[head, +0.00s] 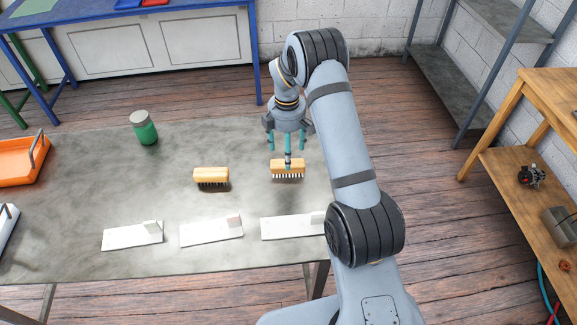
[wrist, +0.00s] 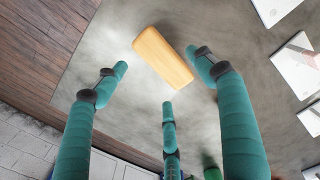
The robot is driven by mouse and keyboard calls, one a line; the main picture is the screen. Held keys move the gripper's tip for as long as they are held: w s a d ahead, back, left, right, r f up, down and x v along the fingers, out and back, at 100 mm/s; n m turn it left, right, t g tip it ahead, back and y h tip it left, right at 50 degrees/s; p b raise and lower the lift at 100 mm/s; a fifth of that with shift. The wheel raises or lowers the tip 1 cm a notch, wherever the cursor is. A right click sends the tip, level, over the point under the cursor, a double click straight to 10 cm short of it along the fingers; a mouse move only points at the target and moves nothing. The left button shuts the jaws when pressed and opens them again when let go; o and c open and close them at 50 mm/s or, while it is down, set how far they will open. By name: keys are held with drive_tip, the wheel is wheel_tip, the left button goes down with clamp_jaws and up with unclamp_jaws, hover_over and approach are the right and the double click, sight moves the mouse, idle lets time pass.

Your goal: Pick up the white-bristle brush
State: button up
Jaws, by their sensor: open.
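The white-bristle brush (head: 288,170) has a wooden block and pale bristles, which rest on the grey table toward its right side. My gripper (head: 287,151) has three teal fingers, points down and is directly above this brush. In the wrist view my gripper (wrist: 162,75) is open, with its fingers spread around the brush's wooden block (wrist: 161,56). Nothing is held between them. The bristles are hidden from above there. I cannot tell whether any finger touches the block.
A dark-bristle brush (head: 211,176) lies to the left on the table (head: 90,180). Several white plates with small upright tabs, one here (head: 211,231), line the front. A green jar (head: 144,128) stands behind, and an orange tray (head: 22,162) is at the far left.

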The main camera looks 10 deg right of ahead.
wheel_tip(320, 180, down, 5)
drive_tip(key=shift+s+r+p, duration=0.1)
drive_tip(key=shift+p, duration=1)
drive_tip(key=shift+c, duration=0.4)
drive_tip(key=c, duration=1.3)
